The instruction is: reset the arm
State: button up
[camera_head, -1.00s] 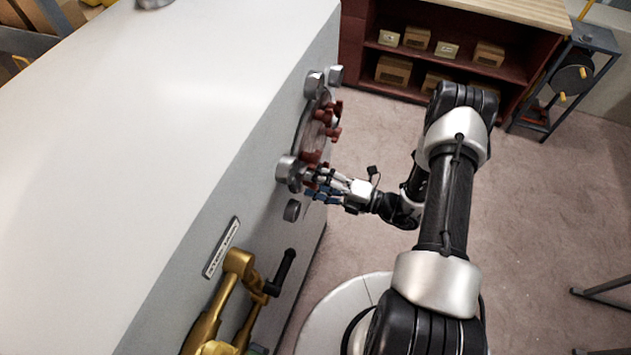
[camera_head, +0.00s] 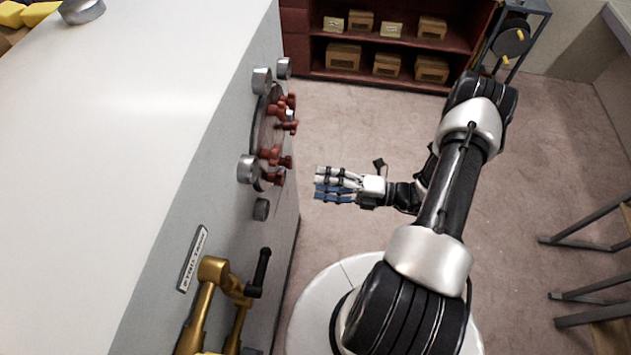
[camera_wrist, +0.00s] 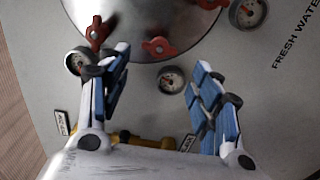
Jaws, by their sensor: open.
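My gripper (camera_head: 328,184) is open and empty, level with the lower red wing knobs and a clear gap to the right of the white tank's side. In the wrist view my gripper's two blue-padded fingers (camera_wrist: 160,92) stand wide apart, facing the tank panel. A red knob (camera_wrist: 159,47) and a gauge (camera_wrist: 171,80) show beyond and between the fingertips. Another red knob (camera_wrist: 97,33) is at the upper left, near the left fingertip in the picture. My arm reaches in from the lower right.
The white tank (camera_head: 140,130) fills the left, with a round hatch (camera_head: 268,125) and gauges on its side. A gold pipe with a black handle (camera_head: 259,272) juts out below. A red shelf (camera_head: 385,77) with boxes stands behind. Open floor (camera_head: 345,125) lies between.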

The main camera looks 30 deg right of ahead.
dwell(0.5)
jog(key=s+a+r+n+g+h+b, duration=0.1)
jog(key=s+a+r+n+g+h, duration=0.15)
jog(key=r+n+g, duration=0.4)
jog(key=s+a+r+n+g+h+b, duration=0.15)
jog(key=a+r+n, duration=0.25)
jog(key=n, duration=0.5)
jog(key=s+a+r+n+g+h, duration=0.1)
jog(key=s+a+r+n+g, duration=0.2)
jog(key=r+n, duration=0.4)
jog(key=s+r+n+t+h+b, duration=0.2)
jog(key=s+r+n+t+h, duration=0.3)
jog(key=n, duration=1.5)
notch_tip(320, 180, up, 3)
jog(key=s+h, duration=0.2)
jog(key=h, duration=0.2)
jog(key=shift+s+d+n+h, duration=0.3)
jog(key=shift+s+d+n, duration=0.05)
